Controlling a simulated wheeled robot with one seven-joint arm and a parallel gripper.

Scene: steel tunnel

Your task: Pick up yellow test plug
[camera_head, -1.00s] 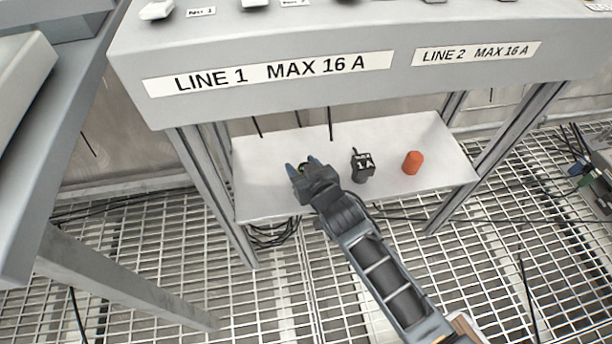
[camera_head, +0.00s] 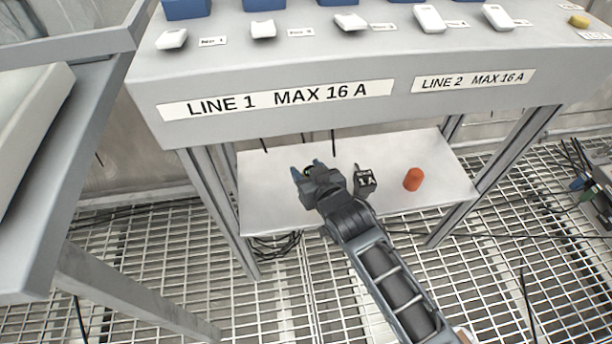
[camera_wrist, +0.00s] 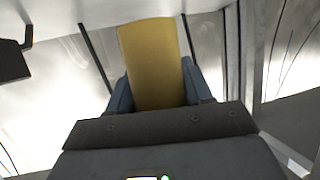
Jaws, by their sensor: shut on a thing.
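The yellow test plug (camera_wrist: 150,62) fills the middle of the wrist view, between the two fingers of my gripper (camera_wrist: 157,95). The fingers are shut on it. In the head view my gripper (camera_head: 307,171) is over the left part of the white shelf (camera_head: 270,207), under the panel. There the plug is almost wholly hidden by the gripper. I cannot tell from these views how far the plug is above the shelf.
The panel (camera_head: 300,118) overhangs the shelf's back. Legs (camera_head: 220,215) flank it. Thin black cables hang behind.

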